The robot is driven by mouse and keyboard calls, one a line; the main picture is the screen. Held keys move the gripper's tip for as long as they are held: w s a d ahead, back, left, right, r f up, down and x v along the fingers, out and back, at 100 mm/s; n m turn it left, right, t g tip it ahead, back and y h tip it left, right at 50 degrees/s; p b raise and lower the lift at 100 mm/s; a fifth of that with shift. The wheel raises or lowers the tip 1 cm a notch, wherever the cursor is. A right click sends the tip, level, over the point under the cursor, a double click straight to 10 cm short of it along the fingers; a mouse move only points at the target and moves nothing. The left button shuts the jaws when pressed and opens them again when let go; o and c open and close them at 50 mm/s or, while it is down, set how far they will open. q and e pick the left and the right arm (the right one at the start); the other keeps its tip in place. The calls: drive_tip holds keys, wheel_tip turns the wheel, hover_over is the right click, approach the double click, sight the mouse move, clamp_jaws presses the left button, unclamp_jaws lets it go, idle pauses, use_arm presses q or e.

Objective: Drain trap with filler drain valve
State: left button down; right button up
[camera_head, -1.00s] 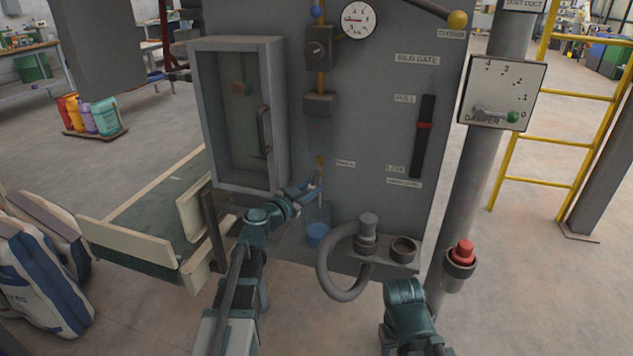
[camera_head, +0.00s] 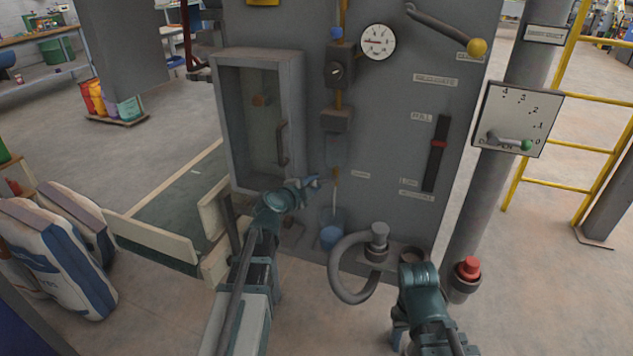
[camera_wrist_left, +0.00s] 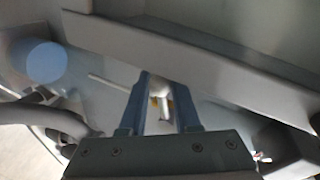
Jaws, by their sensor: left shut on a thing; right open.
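The sack filler (camera_head: 395,125) is a tall grey cabinet. Low on its front is a small brass drain valve (camera_head: 336,174). Below it is a blue cup (camera_head: 331,237), which also shows in the left wrist view (camera_wrist_left: 46,62). My left gripper (camera_head: 314,183) is at the cabinet front just left of the valve. In the left wrist view its fingers (camera_wrist_left: 159,100) are shut on a small whitish piece with yellow beside it, which looks like the valve's handle. A thin pale streak runs between valve and cup. My right arm shows at lower right; its fingers are hidden.
A glass-doored box (camera_head: 258,120) sticks out above left. Sacks (camera_head: 55,255) stand at far left.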

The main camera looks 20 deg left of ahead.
use_arm(q)
drive_tip(key=shift+a+r+m+y+p, duration=0.2)
drive_tip(key=shift+r+m+y+p, duration=0.6)
drive_tip(key=shift+r+m+p, duration=0.55)
drive_tip(key=shift+f+m, duration=0.25)
drive_tip(key=c, duration=0.6)
unclamp_jaws()
